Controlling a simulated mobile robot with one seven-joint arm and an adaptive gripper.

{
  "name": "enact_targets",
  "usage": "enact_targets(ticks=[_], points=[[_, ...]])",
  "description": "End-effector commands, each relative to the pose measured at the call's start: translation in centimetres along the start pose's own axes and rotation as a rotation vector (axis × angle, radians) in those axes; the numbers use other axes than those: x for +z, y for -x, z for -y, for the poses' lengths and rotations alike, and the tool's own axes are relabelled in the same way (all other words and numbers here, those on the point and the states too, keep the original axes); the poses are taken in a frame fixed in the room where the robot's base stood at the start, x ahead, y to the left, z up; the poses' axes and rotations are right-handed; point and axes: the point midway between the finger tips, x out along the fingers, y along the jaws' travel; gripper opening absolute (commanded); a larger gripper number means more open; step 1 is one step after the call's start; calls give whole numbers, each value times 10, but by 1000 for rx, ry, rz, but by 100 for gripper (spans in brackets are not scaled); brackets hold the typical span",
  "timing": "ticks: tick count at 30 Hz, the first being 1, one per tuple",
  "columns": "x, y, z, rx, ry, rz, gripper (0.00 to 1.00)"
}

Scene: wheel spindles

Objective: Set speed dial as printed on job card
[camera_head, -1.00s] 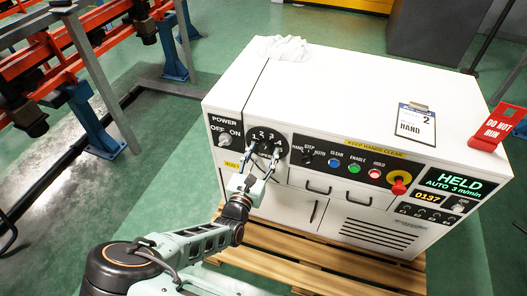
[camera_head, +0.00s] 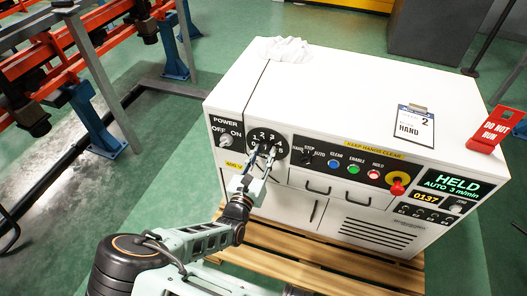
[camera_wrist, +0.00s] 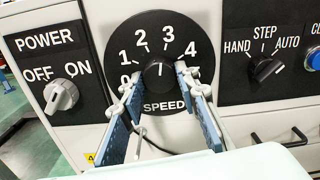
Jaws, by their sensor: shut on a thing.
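The speed dial (camera_head: 264,137) is a round black disc numbered 0 to 4 on the machine's front; it also shows in the wrist view (camera_wrist: 133,24). Its black centre knob (camera_wrist: 160,70) has a white mark pointing about upward, between 2 and 3. My gripper (camera_head: 262,152) is at the dial from below. In the wrist view its fingers (camera_wrist: 160,77) are on either side of the knob, shut on it. The fingers hide part of the dial's lower edge. The job card (camera_head: 411,125) lies on the machine top and reads 2 and HAND.
A power switch (camera_wrist: 61,96) is left of the dial; a HAND/STEP/AUTO selector (camera_wrist: 268,69) is right. The display (camera_head: 452,184) reads HELD, AUTO 3 m/min. A red emergency button (camera_head: 397,187) and a red DO NOT RUN tag (camera_head: 495,128) are further right. A cloth (camera_head: 287,49) lies on top.

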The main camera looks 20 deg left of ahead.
Motion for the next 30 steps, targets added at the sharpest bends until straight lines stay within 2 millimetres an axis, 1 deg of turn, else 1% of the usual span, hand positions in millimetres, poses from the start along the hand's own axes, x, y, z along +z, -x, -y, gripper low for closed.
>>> enact_targets(ticks=[1, 15, 21, 30], points=[[4, -1, 1, -1, 35, -1, 5], [2, -1, 1, 0, 392, 1, 5], [2, -1, 1, 0, 491, 1, 5], [1, -1, 1, 0, 551, 2, 5]])
